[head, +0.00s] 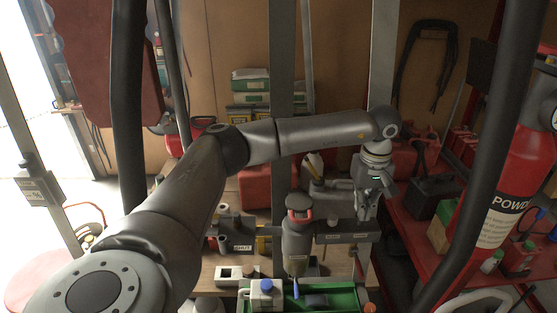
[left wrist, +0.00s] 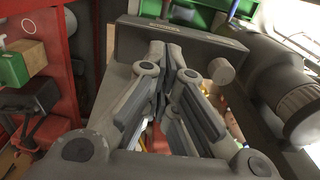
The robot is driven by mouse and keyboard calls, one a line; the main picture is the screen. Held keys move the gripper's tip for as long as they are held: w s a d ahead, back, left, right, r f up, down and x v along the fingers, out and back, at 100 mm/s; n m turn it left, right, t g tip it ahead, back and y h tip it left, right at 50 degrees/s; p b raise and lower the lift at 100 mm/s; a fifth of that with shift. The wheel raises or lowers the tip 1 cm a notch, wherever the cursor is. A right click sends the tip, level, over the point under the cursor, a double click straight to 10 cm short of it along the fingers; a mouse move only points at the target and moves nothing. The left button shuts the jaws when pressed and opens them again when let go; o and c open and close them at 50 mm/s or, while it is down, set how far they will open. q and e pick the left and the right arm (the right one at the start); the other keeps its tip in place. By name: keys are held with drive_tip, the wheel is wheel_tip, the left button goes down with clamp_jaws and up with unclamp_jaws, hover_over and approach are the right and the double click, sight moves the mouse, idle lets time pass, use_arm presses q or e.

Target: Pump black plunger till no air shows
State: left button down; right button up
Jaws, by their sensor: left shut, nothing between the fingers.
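My left gripper (head: 368,212) points down beside a grey pump-like unit in the head view. In the left wrist view its fingers (left wrist: 168,62) are together with nothing between them. Their tips are close to a dark grey block (left wrist: 190,42); contact cannot be told. A short round grey knob (left wrist: 221,71) sticks out of this block, just right of the fingers. I cannot tell whether it is the black plunger. In the head view a grey cylinder (head: 296,243) with a red-rimmed top stands left of the gripper. No air is visible. My right gripper is not in view.
A green tray (head: 345,292) with small items lies at the front of the bench. A grey post (head: 281,90) rises behind my left arm.

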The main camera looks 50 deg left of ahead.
use_arm(q)
drive_tip(key=shift+f, duration=0.25)
drive_tip(key=shift+f+b, duration=0.65)
drive_tip(key=shift+r, duration=0.1)
drive_tip(key=shift+r+p, duration=0.45)
drive_tip(key=shift+r, duration=0.35)
